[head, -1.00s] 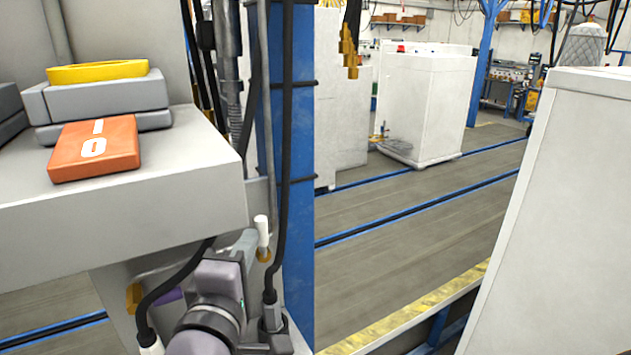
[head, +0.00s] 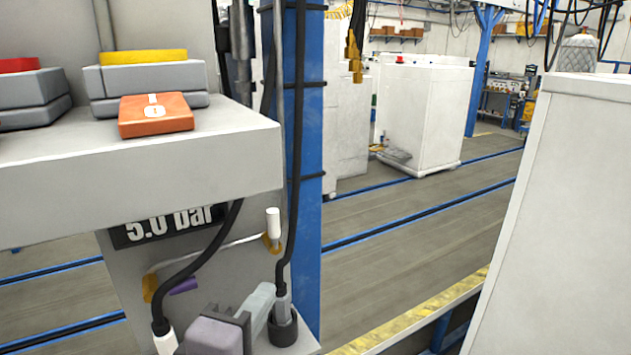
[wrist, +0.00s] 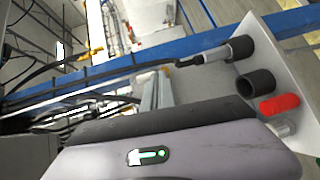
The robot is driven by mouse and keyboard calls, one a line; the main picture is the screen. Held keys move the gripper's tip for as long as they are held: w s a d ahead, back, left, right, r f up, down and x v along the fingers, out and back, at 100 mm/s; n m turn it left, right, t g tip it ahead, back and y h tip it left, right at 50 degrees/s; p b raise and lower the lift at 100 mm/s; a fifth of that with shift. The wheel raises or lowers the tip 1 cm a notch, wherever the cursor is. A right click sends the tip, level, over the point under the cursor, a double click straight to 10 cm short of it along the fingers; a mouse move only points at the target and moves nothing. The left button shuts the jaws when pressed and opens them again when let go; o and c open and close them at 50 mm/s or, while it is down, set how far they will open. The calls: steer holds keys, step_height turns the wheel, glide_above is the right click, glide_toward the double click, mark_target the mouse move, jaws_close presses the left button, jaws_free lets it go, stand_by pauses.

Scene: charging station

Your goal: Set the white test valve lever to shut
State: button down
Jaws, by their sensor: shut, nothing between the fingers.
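The white test valve lever (head: 273,222) stands upright on the right side of the grey cabinet in the head view. Its brass-coloured base (head: 272,243) sits at the right end of a thin pipe. My gripper (head: 264,292) is shut and empty, below the lever and apart from it, close to a black cable socket. The fingertips are small and partly hidden by my wrist in the head view. In the wrist view I cannot clearly make out the lever.
A "5.0 bar" display (head: 168,226) is on the cabinet. Black cables run to a white plug (head: 166,342) and a black socket (head: 283,328) near my wrist. An orange switch (head: 156,115) lies on the ledge. The wrist view shows a red socket (wrist: 280,105).

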steer(key=d+f+m+g+h+b, duration=0.25)
steer(key=d+f, duration=0.25)
steer(key=d, duration=0.3)
steer(key=d+f+m+g+h+b, duration=0.1)
steer(key=d+f+m+g, duration=0.25)
steer(key=d+f, duration=0.35)
steer(key=s+d+f+m+g+y+b, duration=0.3)
steer(key=s+f+m+y+b, duration=0.3)
steer(key=s+f+m+y, duration=0.3)
steer(key=m+g, duration=0.1)
steer(key=m, duration=0.3)
steer(key=shift+d+f+m, duration=0.15)
steer(key=shift+d+m, duration=0.15)
steer(key=shift+d, duration=0.1)
steer(key=shift+s+a, duration=0.1)
